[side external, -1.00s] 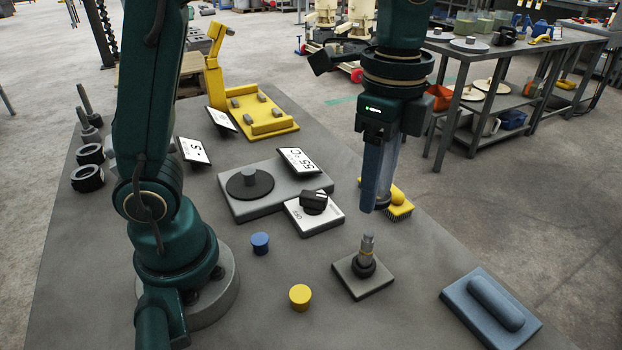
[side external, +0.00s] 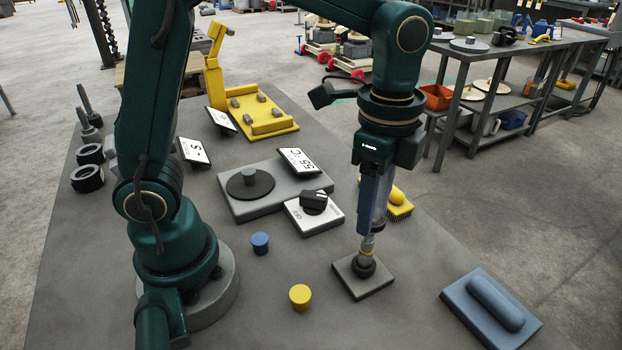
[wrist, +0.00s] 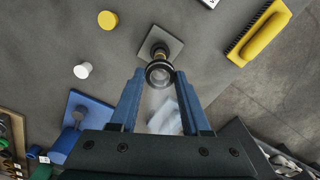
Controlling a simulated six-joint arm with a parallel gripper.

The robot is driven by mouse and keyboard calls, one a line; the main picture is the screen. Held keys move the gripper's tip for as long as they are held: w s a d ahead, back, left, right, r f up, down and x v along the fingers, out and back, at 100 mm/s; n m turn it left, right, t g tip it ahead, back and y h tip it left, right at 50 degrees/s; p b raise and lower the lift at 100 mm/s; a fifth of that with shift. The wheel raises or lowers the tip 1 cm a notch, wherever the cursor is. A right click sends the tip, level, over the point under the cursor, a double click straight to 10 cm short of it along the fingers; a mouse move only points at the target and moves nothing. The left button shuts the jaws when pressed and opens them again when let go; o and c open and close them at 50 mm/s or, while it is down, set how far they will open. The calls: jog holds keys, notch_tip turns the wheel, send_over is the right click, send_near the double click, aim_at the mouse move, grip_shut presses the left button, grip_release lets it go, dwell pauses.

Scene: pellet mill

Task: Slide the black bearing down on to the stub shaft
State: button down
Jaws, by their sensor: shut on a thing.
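The stub shaft (side external: 367,245) stands upright on a square grey plate (side external: 375,288); its lighter upper part has a yellowish band. The black bearing (side external: 364,267) appears as a dark ring around the shaft's lower part, close above the plate. My gripper (side external: 370,228) points down directly over the shaft. In the wrist view a dark-rimmed round end (wrist: 159,74) lies between the blue fingertips, partly hiding the shaft and plate (wrist: 174,42).
A yellow knob (side external: 300,297) and a blue knob (side external: 260,243) stand left of the plate. A yellow brush (side external: 398,205) lies behind my gripper. A blue block (side external: 490,306) lies right. A white switch box (side external: 318,222) stands behind-left. Bare bench surrounds the plate.

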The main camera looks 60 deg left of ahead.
jog(key=shift+f, duration=0.2)
jog(key=shift+f, duration=0.2)
jog(key=shift+f, duration=0.15)
dwell(0.5)
jog(key=shift+f, duration=0.25)
jog(key=shift+f, duration=0.2)
dwell(0.3)
jog(key=shift+f, duration=0.6)
jog(key=shift+f, duration=0.9)
jog(key=shift+f, duration=0.2)
dwell(0.6)
